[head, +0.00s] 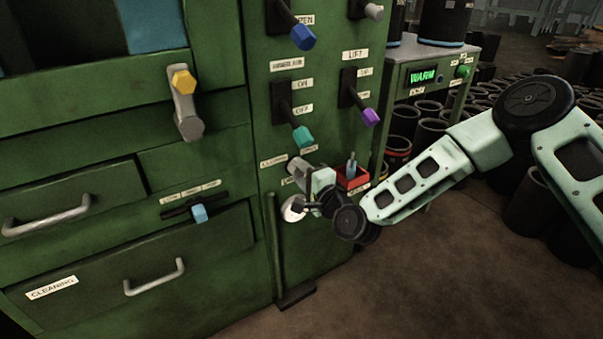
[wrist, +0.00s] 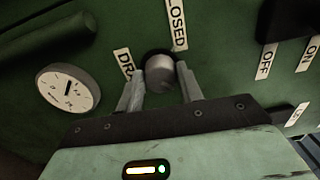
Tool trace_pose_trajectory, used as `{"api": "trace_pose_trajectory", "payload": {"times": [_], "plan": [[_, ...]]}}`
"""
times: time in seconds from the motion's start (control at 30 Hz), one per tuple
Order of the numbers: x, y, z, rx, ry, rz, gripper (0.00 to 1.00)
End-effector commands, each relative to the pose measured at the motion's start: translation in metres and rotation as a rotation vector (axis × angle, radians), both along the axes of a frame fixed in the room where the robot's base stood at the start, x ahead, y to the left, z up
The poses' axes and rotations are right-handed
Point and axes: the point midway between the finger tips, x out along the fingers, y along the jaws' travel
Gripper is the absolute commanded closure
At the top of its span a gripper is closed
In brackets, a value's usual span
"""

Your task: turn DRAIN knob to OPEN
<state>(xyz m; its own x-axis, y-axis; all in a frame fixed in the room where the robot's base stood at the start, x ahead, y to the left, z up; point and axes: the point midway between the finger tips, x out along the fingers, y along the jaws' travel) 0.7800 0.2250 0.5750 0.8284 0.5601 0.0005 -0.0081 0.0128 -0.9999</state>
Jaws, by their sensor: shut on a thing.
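The DRAIN knob (wrist: 160,73) is a short grey metal knob on the green cabinet front. My gripper (wrist: 161,86) is shut on it, with one finger on each side of the knob in the wrist view. A CLOSED label (wrist: 177,22) is above the knob there, and a partly covered label starting with "DR" (wrist: 125,64) is at its left. In the head view the knob (head: 297,165) shows at the cabinet's lower right, with my gripper (head: 309,175) against it. I cannot tell which setting the knob points to.
A round white gauge (wrist: 68,88) is beside the knob. Above it is a teal-tipped lever (head: 303,137) with ON and OFF labels; a purple-tipped lever (head: 370,117) is to its right. A small red box (head: 352,178) sits close to my wrist. Open floor (head: 430,260) lies in front.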

Motion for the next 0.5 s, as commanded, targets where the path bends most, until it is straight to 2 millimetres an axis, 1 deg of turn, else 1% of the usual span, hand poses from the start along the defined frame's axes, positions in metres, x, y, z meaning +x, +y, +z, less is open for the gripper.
{"api": "trace_pose_trajectory", "payload": {"times": [0.2, 0.23, 0.27, 0.3, 0.5], "plan": [[-0.0006, -0.0002, -0.0014, 0.0, 0.004, 0.0, 0.86], [-0.0005, -0.0003, -0.0014, 0.0, 0.004, 0.0, 0.61], [-0.0005, -0.0003, -0.0014, 0.0, 0.004, 0.0, 0.53], [-0.0004, -0.0003, -0.0013, 0.0, 0.004, 0.0, 0.42], [-0.0002, -0.0001, -0.0007, 0.0, 0.002, 0.0, 0.42]]}}
